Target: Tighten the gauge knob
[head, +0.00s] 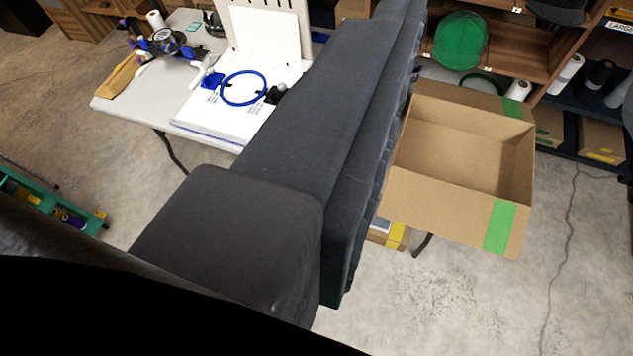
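I cannot make out a gauge knob for certain. On the white table (122,104) at upper left lies a white board (226,118) with a blue ring (265,91) on it. A small black piece with a grey rounded top (281,88) sits at the ring's right side; I cannot tell whether it is a knob. A dark round object (166,42) with blue parts stands farther back on the table. A large dark grey arm part of mine crosses the middle and hides part of the table. My gripper's fingers do not show.
An open cardboard box (450,205) with green tape is at right, close to my arm. Wooden shelves (512,55) behind it hold a green cap (461,40) and thread spools. A green rack (45,205) is at left. Concrete floor (465,310) is clear at lower right.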

